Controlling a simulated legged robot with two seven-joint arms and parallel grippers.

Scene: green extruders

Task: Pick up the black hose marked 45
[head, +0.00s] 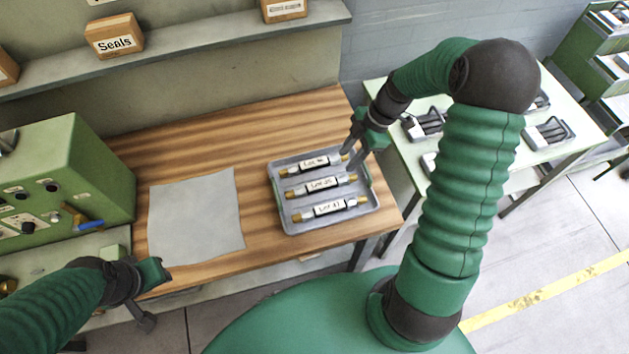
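Three black hoses with brass and silver ends and white labels lie in a grey tray (277,200). The labels are small: the middle hose (320,185) seems to read 45, but I cannot be sure. The far hose (313,164) and the near hose (329,208) carry similar labels. My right gripper (350,161) is open and points down at the tray's far right corner, close to the right end of the far hose. I cannot tell whether it touches. My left gripper (157,296) is open and empty in front of the table's near left edge.
A grey sheet (195,215) lies flat on the wooden table (205,140), left of the tray. A green machine (75,175) stands at the left. A shelf with boxes (115,36) runs above. A pale table (515,160) with several trays is at the right.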

